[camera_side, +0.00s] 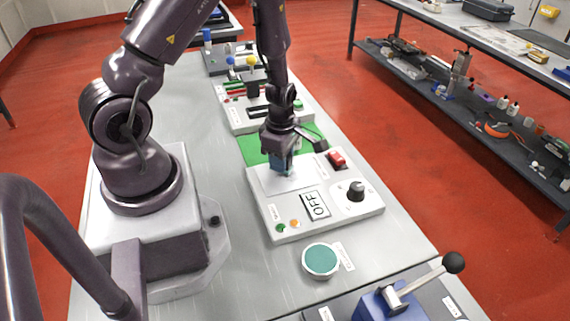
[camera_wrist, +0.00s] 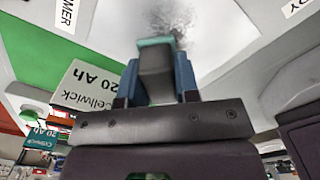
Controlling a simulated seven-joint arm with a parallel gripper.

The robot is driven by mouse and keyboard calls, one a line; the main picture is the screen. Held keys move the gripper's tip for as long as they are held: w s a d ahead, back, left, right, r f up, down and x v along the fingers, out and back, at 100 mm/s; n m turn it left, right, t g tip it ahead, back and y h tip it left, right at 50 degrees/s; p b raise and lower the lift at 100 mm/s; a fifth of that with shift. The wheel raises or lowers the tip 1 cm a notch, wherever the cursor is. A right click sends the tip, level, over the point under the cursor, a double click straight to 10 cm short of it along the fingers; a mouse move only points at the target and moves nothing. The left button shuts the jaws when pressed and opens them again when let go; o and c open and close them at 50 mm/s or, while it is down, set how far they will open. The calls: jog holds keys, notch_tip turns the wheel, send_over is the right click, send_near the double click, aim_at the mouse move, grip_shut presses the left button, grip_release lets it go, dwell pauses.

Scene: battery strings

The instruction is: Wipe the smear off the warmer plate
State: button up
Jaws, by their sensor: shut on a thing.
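My gripper (camera_side: 281,160) is over the warmer plate (camera_side: 283,182), a pale square on the white control panel. In the wrist view its blue fingers (camera_wrist: 157,85) are shut on a grey wiper block (camera_wrist: 155,62) with a teal lower edge. The warmer plate (camera_wrist: 115,30) fills the upper middle of that view. A dark, speckled smear (camera_wrist: 173,18) shows on it just beyond the block. Whether the block touches the plate I cannot tell. The smear cannot be made out in the side view.
The panel carries an OFF display (camera_side: 315,205), a black knob (camera_side: 356,190) and a red switch (camera_side: 337,158). A blue lever unit (camera_side: 392,302) stands at front right. A green mat (camera_side: 252,150) lies behind the panel.

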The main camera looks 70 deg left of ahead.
aim_at(292, 179)
jog(key=shift+a, duration=0.5)
jog(key=shift+w+d, duration=0.45)
jog(key=shift+d, duration=0.75)
jog(key=shift+d+r, duration=0.1)
jog(key=shift+d, duration=1.05)
jog(key=shift+d+f, duration=0.2)
jog(key=shift+d, duration=0.2)
jog(key=shift+d+r, duration=0.1)
jog(key=shift+d, duration=0.7)
jog(key=shift+a, duration=1.25)
jog(key=shift+a+r, duration=0.1)
jog(key=shift+a, duration=2.15)
jog(key=shift+r, duration=3.9)
